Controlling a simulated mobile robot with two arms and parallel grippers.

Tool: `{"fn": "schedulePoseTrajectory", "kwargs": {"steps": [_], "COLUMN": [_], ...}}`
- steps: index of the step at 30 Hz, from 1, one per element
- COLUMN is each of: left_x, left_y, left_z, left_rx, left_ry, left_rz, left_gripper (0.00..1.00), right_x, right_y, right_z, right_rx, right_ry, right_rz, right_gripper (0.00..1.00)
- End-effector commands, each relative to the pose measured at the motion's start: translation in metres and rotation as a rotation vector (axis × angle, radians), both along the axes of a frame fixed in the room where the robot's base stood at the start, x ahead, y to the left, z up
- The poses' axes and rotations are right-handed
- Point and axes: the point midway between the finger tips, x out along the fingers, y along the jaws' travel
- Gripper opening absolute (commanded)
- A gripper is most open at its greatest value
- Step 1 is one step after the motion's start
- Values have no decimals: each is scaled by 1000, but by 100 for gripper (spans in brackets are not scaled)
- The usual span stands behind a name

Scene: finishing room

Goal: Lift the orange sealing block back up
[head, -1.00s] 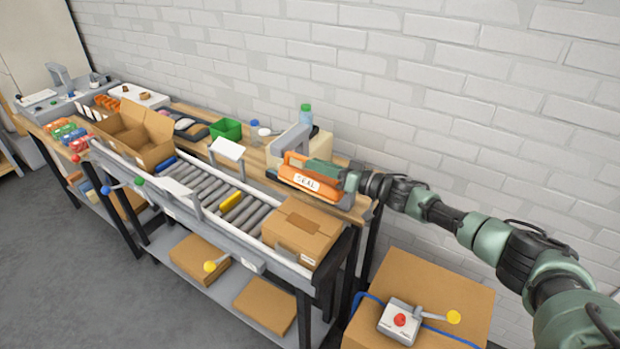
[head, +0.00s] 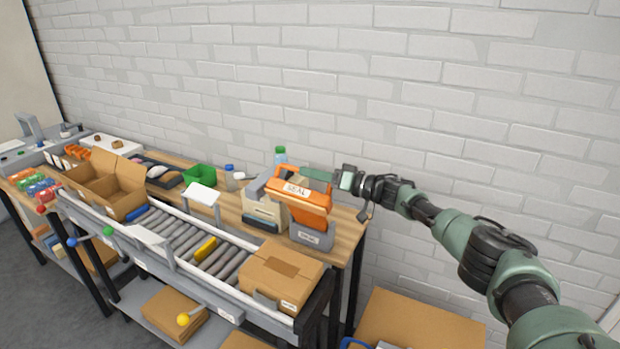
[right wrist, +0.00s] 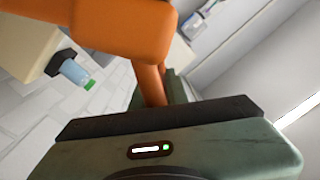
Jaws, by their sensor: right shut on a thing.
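The orange sealing block (head: 312,213), with a white SEAL label, is tilted up at the right end of the wooden bench. A grey base (head: 312,238) shows below it. My right gripper (head: 318,174) is shut on the block's orange handle near its top, coming in from the right. In the right wrist view the orange handle (right wrist: 122,30) fills the upper middle, with an orange bar running down to the gripper (right wrist: 165,95). The fingers' contact is mostly hidden there. My left gripper is not in view.
A closed cardboard box (head: 270,278) sits at the near end of the roller conveyor (head: 185,240). A bottle with a green cap (head: 280,156) stands behind the block. A green bin (head: 200,175) is farther left. The brick wall is close behind.

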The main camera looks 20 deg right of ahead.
Motion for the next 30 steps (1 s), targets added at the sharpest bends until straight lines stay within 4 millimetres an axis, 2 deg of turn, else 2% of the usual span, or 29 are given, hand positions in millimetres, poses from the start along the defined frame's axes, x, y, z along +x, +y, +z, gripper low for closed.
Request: {"fn": "schedulePoseTrajectory", "kwargs": {"steps": [7,8,9,10,21,30], "left_x": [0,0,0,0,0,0], "left_y": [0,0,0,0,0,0], "left_z": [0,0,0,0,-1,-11], "left_rx": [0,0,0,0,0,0], "left_ry": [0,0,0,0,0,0], "left_rz": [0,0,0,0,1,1], "left_gripper": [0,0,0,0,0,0], "right_x": [0,0,0,0,-3,-38], "right_y": [-1,-1,-2,-2,-5,-34], "right_z": [-1,-1,-1,-1,-2,-4], "right_rx": [-3,-3,-3,-3,-3,-4], "right_ry": [2,2,2,2,2,2], "right_rz": [-4,-4,-5,-4,-4,-4], "right_gripper": [0,20,32,36,36,36]}}
